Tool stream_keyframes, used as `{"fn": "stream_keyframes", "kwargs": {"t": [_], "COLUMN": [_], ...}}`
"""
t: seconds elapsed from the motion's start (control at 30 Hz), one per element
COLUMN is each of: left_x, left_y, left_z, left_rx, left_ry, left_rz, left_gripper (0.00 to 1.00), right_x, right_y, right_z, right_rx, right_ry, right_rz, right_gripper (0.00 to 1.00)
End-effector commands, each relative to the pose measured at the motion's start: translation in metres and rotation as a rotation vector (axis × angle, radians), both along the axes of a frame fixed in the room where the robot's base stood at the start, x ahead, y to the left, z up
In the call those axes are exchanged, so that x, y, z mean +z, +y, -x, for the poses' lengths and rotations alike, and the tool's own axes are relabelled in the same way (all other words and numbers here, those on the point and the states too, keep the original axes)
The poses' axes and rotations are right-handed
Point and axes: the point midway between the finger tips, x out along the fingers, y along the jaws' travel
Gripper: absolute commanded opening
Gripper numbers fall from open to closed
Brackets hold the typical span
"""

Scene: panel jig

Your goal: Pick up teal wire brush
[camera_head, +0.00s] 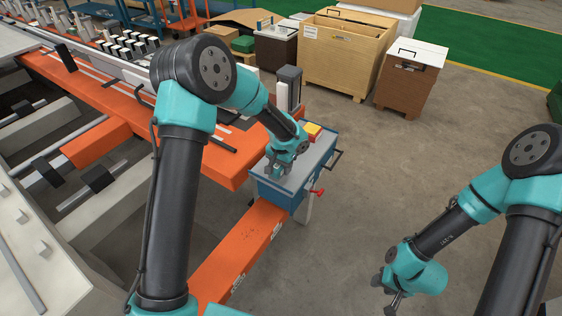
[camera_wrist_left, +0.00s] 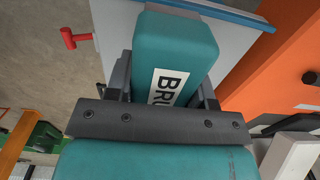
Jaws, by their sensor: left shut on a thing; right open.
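The teal wire brush (camera_wrist_left: 178,52) shows in the left wrist view as a teal block with a white label reading "BRU", the rest of the label cut off by the gripper. My left gripper (camera_wrist_left: 164,88) is shut on it, with one dark finger on each side. In the head view, my left gripper (camera_head: 276,170) is over the grey top of a blue box (camera_head: 279,195), and the brush cannot be told apart from the teal wrist there. Whether the brush touches the top is unclear. My right gripper (camera_head: 393,301) is open and empty above the floor at the lower right.
A yellow block (camera_head: 312,129) is at the box's far end, and a red handle (camera_head: 317,192) sticks out from its side. An orange beam (camera_head: 237,259) runs in front. Wooden crates (camera_head: 344,58) stand behind.

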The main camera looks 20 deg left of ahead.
Motion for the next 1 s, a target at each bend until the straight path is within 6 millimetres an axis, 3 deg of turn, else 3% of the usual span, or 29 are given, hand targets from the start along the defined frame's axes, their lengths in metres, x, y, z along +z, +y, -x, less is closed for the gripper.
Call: {"fn": "stream_keyframes", "kwargs": {"t": [0.3, 0.5, 0.7, 1.0], "left_x": [0.007, 0.010, 0.011, 0.011], "left_y": [-0.020, -0.029, -0.033, -0.033], "left_z": [0.070, 0.101, 0.114, 0.115], "left_rx": [-0.005, -0.004, -0.001, -0.001], "left_ry": [0.001, 0.000, -0.001, -0.001], "left_rz": [0.001, 0.000, 0.001, 0.001], "left_gripper": [0.19, 0.19, 0.19, 0.19], "right_x": [0.000, 0.000, 0.000, 0.000], "right_y": [0.000, 0.000, 0.000, 0.000], "right_z": [0.000, 0.000, 0.000, 0.000], "right_rx": [0.000, 0.000, 0.000, 0.000], "right_ry": [0.000, 0.000, 0.000, 0.000], "right_rz": [0.000, 0.000, 0.000, 0.000], "right_gripper": [0.43, 0.43, 0.43, 0.43]}}
